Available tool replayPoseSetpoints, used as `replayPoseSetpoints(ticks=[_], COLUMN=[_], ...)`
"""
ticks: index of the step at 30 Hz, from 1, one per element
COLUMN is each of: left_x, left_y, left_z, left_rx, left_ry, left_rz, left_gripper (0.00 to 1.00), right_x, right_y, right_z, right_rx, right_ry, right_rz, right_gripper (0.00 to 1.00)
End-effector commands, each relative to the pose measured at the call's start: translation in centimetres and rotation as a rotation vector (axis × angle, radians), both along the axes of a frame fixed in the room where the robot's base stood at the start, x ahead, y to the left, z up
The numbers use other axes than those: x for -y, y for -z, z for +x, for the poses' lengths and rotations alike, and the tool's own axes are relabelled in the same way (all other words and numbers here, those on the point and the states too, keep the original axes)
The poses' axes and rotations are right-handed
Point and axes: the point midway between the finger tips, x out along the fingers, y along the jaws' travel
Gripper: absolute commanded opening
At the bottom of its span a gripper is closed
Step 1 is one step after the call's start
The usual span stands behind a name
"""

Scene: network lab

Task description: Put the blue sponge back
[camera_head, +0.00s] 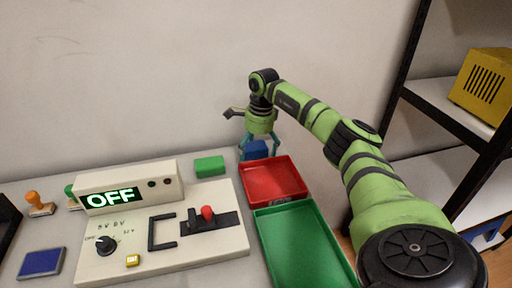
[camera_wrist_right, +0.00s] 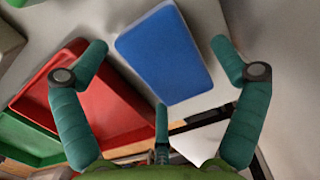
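The blue sponge (camera_head: 257,149) is on the table near the wall, just behind the red tray (camera_head: 277,163). In the right wrist view the sponge (camera_wrist_right: 165,52) lies flat and tilted, beyond and between the spread fingers. My right gripper (camera_head: 259,147) points down over the sponge. Its fingers are open, with a finger on each side of the sponge and visible gaps between them in the wrist view. Part of the sponge is hidden by the fingers and the tray in the head view. My left gripper is not in view.
The green tray (camera_head: 300,246) stands in front of the red one. A green block (camera_head: 209,166) lies left of the sponge. A panel with an OFF display (camera_head: 161,237), stamps (camera_head: 38,205) and a blue pad (camera_head: 41,263) are further left. A shelf with a yellow box (camera_head: 482,84) stands right.

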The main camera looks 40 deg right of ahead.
Motion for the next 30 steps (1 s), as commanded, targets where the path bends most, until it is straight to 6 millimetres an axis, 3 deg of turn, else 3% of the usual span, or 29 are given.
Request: replayPoseSetpoints(ticks=[11,14,24,30], left_x=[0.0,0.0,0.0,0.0], left_y=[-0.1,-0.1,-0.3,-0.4], left_z=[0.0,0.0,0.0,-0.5], left_rx=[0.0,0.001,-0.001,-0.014], left_ry=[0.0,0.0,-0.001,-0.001], left_rz=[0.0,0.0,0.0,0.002], left_gripper=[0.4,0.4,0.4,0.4], right_x=[0.0,0.1,0.6,0.8], right_y=[-0.6,-1.9,-9.1,-11.7], right_z=[0.0,0.0,-0.5,-0.7], right_rx=[0.001,0.004,0.004,0.001], right_ry=[0.0,0.0,0.001,0.0], right_rz=[0.0,0.0,0.0,0.0], right_gripper=[0.98,0.98,0.98,0.98])
